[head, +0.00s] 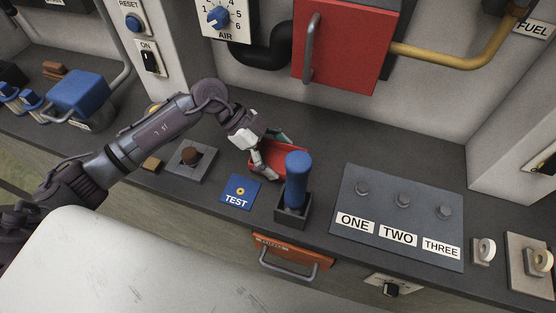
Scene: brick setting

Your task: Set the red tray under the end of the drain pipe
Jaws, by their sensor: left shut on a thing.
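The red tray (268,154) is held in my left gripper (258,155) over the counter, behind the blue lever. The lever and the fingers hide part of the tray, and I cannot tell whether it touches the counter. A thick black pipe (262,58) bends below the AIR dial panel and runs toward the red door. A thinner grey pipe (127,52) comes down at the upper left. No label shows which one is the drain pipe. My right gripper is out of view.
The upright blue lever (297,172) stands close to the tray's right side. A blue TEST plate (240,192) lies in front of the tray. A panel (390,215) marked ONE, TWO, THREE is at the right. The counter behind the tray (350,130) is fairly clear.

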